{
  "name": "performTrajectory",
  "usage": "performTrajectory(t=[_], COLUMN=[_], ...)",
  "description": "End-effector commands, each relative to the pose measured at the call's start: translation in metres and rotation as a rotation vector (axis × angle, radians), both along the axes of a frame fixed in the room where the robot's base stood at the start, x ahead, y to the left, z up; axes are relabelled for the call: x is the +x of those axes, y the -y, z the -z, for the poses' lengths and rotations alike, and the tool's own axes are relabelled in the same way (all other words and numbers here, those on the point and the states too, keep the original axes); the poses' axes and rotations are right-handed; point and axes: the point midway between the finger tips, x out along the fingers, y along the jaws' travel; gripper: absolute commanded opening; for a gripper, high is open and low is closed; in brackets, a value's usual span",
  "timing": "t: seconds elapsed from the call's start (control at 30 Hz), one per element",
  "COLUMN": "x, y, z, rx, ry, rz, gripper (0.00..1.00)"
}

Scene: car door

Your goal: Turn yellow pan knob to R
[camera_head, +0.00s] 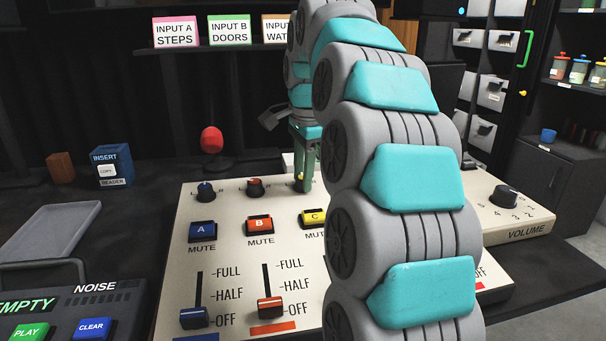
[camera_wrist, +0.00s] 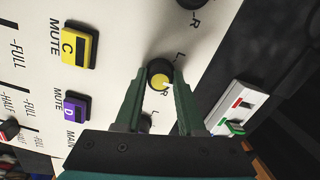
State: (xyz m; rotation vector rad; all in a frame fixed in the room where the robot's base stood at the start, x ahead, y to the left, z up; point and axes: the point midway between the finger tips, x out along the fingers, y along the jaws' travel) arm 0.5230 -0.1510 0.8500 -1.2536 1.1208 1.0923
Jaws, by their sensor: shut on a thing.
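My gripper (camera_wrist: 162,74) is shut on the knob, with one green finger on each side. In the head view a bit of the yellow knob (camera_head: 301,181) shows below my gripper (camera_head: 304,168), and my arm hides much of the panel to its right.
The blue pan knob (camera_head: 206,191) and orange pan knob (camera_head: 255,187) stand to the left in the same row. Mute buttons, such as the yellow C button (camera_head: 313,217), and sliders lie nearer. A red microphone (camera_head: 211,140) stands behind, and a volume knob (camera_head: 505,196) at right.

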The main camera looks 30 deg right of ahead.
Motion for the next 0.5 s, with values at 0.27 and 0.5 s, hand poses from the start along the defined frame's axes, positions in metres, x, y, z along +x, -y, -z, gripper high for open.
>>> performTrajectory(t=[0.27,0.5], x=[-0.0001,-0.0003], y=[0.0008,0.0007], z=[0.0008,0.0002], rx=[0.013,0.039], ry=[0.005,0.013], rz=[0.104,0.297], gripper=[0.0,0.0])
